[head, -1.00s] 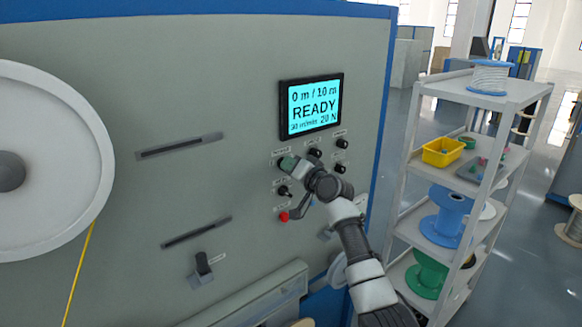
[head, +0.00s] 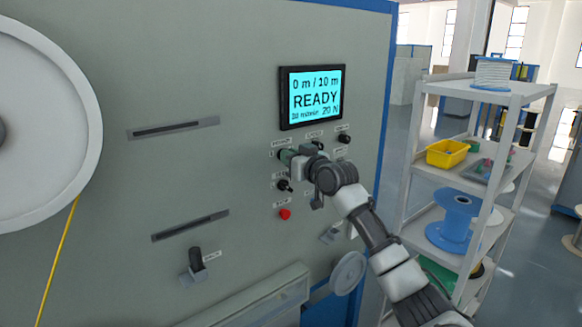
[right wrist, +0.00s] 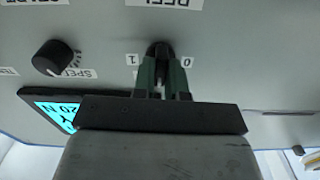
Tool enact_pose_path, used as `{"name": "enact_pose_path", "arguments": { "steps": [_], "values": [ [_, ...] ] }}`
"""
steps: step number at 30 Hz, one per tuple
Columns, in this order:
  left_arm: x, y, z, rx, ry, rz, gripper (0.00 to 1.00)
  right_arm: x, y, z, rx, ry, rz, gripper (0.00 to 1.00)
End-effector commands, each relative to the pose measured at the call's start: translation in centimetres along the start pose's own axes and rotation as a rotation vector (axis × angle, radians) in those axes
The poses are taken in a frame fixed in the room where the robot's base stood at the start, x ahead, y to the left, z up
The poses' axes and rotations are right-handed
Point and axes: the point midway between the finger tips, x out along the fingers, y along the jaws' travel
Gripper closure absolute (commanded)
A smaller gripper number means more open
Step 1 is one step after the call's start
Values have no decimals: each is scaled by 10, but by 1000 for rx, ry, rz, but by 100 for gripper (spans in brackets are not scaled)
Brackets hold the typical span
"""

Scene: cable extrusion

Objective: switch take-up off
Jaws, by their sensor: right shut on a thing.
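The take-up machine's grey panel (head: 200,90) fills the left and middle of the head view. Its lit screen (head: 317,98) reads READY and 0 m / 10 m. My right gripper (head: 286,154) is at the upper left control below the screen. In the right wrist view its green fingers (right wrist: 160,72) are shut on a dark rotary switch knob (right wrist: 157,49) between marks 1 and 0. The fingers partly hide the knob, and I cannot tell which mark it points to. My left gripper is not in view.
A small black switch (head: 284,186) and a red button (head: 285,214) sit below my gripper. A speed knob (right wrist: 53,57) is beside it. A large white reel (head: 45,130) is at left. A shelf rack (head: 487,95) with spools and a yellow bin (head: 446,154) stands at right.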

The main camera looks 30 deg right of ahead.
Motion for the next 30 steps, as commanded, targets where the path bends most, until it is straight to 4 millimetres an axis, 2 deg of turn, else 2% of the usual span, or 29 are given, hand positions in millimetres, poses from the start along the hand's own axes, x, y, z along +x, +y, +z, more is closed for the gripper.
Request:
{"name": "enact_pose_path", "arguments": {
  "steps": [3, 10, 21, 30],
  "values": [
    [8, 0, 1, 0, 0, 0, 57, 0, 0, 1, -116, 0, 2, 100],
    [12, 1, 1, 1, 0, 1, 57, 0, -1, 0, -335, -1, 1, 100],
    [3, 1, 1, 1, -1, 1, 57, 0, -2, -1, -642, 0, 0, 100],
    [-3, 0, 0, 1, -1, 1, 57, 0, -3, 0, -789, 0, 0, 100]
  ]
}}
